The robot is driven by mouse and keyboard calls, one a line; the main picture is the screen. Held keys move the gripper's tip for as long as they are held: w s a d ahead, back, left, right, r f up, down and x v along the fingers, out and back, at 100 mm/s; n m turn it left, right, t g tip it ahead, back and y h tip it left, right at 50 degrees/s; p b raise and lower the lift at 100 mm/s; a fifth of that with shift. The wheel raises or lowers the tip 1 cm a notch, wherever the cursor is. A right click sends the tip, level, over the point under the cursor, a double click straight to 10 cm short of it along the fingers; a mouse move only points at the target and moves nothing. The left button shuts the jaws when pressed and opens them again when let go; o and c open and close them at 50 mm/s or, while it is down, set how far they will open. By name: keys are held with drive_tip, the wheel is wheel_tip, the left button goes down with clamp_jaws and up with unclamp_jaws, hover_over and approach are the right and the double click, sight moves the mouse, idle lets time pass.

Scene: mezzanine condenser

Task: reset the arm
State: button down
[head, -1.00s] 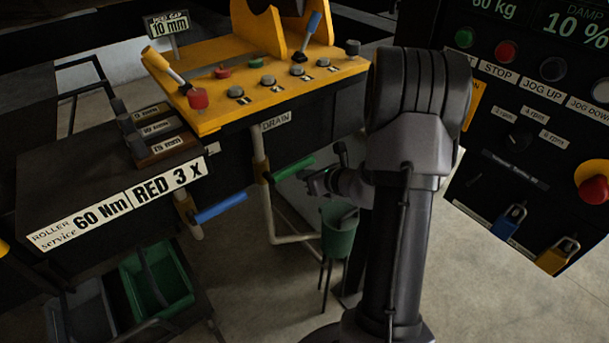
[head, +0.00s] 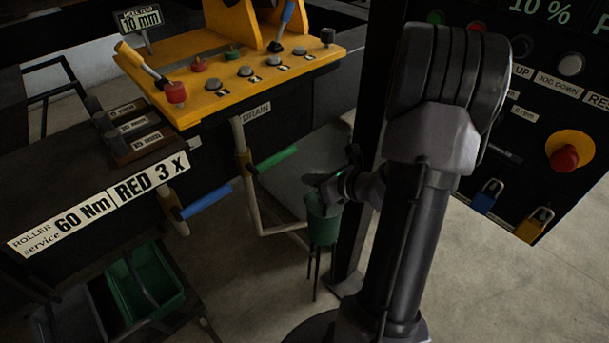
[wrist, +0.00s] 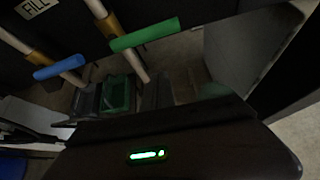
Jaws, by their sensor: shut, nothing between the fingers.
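My arm rises through the right half of the head view, bent at a dark elbow. My gripper (head: 322,184) points left, in front of the upper part of a green bucket (head: 322,229) on thin legs. It is shut and holds nothing. A green-handled valve (head: 276,158) and a blue-handled valve (head: 207,202) on the pipes are to its left, apart from it. In the wrist view the dark gripper housing with a green light fills the bottom, and the green handle (wrist: 144,34) and blue handle (wrist: 59,67) show beyond it.
A yellow control deck (head: 215,90) with knobs and levers stands at the back. A dark control panel (head: 500,190) with a red stop button (head: 564,159) and padlocks is close on the right. A bench (head: 60,175) and green bin (head: 145,285) are at left. Open floor shows below.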

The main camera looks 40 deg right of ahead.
idle(0.3)
drive_tip(key=s+a+r+n+g+y, duration=0.1)
drive_tip(key=a+r+n+g+y, duration=0.1)
drive_tip(key=a+r+n, duration=0.5)
drive_tip(key=a+n+g+y+b, duration=0.15)
drive_tip(key=a+n, duration=0.25)
drive_tip(key=a, duration=0.6)
drive_tip(key=s+a+r+n+g+y, duration=0.1)
drive_tip(key=a+r+n+y, duration=0.1)
drive_tip(key=a+r+n, duration=0.5)
drive_tip(key=s+a+r+n+g+h, duration=0.1)
drive_tip(key=s+a+n+h, duration=0.3)
drive_tip(key=s+n, duration=0.9)
drive_tip(key=a+n, duration=0.1)
drive_tip(key=a, duration=0.2)
drive_tip(key=shift+a, duration=0.15)
drive_tip(key=shift+g, duration=0.25)
